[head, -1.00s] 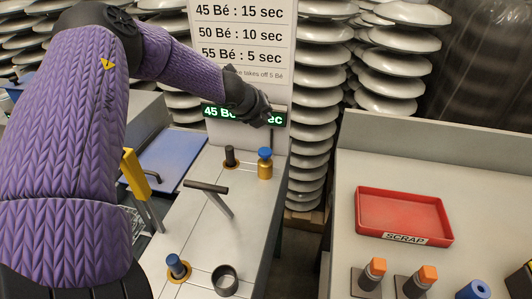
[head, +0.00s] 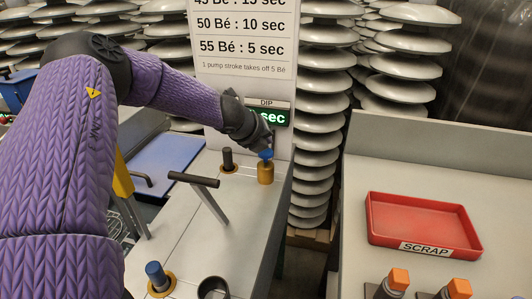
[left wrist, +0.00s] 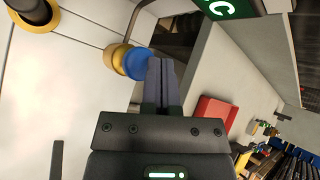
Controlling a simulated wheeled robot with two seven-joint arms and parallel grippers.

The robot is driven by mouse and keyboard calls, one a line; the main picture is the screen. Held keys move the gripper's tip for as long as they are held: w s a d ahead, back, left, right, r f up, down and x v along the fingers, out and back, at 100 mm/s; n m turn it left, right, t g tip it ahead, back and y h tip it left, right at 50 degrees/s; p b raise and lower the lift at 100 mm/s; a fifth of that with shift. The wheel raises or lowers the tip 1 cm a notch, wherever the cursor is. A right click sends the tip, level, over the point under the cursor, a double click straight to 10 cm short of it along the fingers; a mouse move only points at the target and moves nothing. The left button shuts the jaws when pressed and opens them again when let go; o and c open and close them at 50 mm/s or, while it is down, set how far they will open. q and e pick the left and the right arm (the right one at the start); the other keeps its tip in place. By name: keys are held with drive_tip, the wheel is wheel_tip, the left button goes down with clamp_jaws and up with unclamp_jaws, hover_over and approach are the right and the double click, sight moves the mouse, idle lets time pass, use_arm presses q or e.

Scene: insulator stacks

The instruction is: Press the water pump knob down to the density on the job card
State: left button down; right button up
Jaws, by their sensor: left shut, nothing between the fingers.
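The pump's blue knob (head: 266,154) sits on a brass body (head: 265,173) at the far right of the grey bench. My left gripper (head: 266,145) is shut and empty, its fingertips right at the top of this knob. In the left wrist view the blue knob (left wrist: 142,63) shows just beside the shut fingertips (left wrist: 162,65); I cannot tell whether they touch. A white card (head: 243,45) lists Bé values with seconds and says one pump stroke takes off 5 Bé. The green display (head: 273,117) under "DIP" is mostly covered by my gripper; only "sec" reads. My right gripper is out of view.
A T-shaped handle (head: 205,190), a dark post (head: 228,160) and another blue-topped knob (head: 156,274) stand on the bench. A red SCRAP tray (head: 425,225) lies on the right-hand table. Insulator stacks (head: 318,150) stand behind.

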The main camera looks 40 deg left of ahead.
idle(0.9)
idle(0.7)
use_arm(q)
drive_tip(key=shift+f, duration=0.1)
drive_tip(key=shift+f+b, duration=0.3)
